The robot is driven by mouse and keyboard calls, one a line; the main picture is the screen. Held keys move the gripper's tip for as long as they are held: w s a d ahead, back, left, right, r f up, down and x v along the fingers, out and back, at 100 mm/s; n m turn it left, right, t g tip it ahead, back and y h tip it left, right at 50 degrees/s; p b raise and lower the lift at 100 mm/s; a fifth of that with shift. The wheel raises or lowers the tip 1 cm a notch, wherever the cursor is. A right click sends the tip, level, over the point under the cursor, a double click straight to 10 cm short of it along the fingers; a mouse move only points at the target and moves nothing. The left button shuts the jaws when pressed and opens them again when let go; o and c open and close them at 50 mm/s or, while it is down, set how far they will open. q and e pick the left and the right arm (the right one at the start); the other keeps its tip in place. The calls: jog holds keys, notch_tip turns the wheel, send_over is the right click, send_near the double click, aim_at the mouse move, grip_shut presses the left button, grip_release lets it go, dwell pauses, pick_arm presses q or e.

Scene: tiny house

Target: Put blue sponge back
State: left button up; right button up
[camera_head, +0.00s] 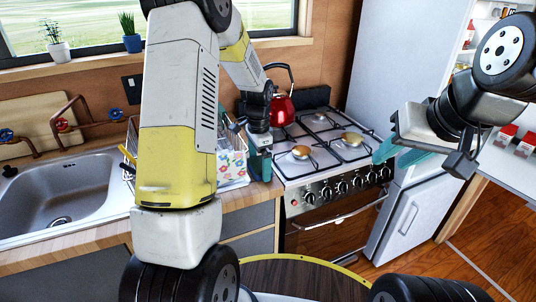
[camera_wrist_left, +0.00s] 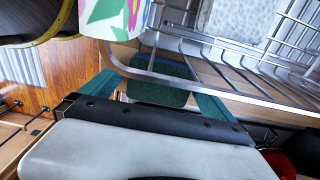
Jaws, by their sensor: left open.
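A dark green pad with a blue band, which looks like the sponge (camera_wrist_left: 160,92), shows in the left wrist view between the teal fingers of my left gripper (camera_wrist_left: 158,84). The fingers stand apart on either side of it, and I cannot tell whether they touch it. In the head view my left gripper (camera_head: 259,164) is at the counter edge beside the dish rack (camera_head: 235,184), and I cannot make out the sponge there. My right gripper (camera_head: 400,153) has teal fingers and hangs in front of the fridge; its opening is unclear.
Rack wires (camera_wrist_left: 225,78) and a flower-patterned item (camera_wrist_left: 112,18) are close to my left gripper. The stove (camera_head: 325,145) with a red kettle (camera_head: 281,110) stands to its right. The sink (camera_head: 60,195) is at left. My left arm hides part of the counter.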

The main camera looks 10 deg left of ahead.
aim_at(259, 163)
pick_arm(q)
notch_tip(259, 163, up, 12)
jog(key=f, duration=0.1)
jog(key=s+r+n+t+h, duration=0.1)
jog(key=s+r+n+t, duration=0.25)
jog(key=s+r, duration=0.65)
jog(key=s+d+r+n+t+h, duration=0.1)
jog(key=s+n, duration=0.6)
jog(key=s, duration=0.7)
jog(key=shift+s+d+r+t, duration=0.15)
jog(key=shift+d+r+t, duration=0.45)
jog(key=shift+r+t, duration=0.2)
pick_arm(e)
jog(key=o, duration=0.7)
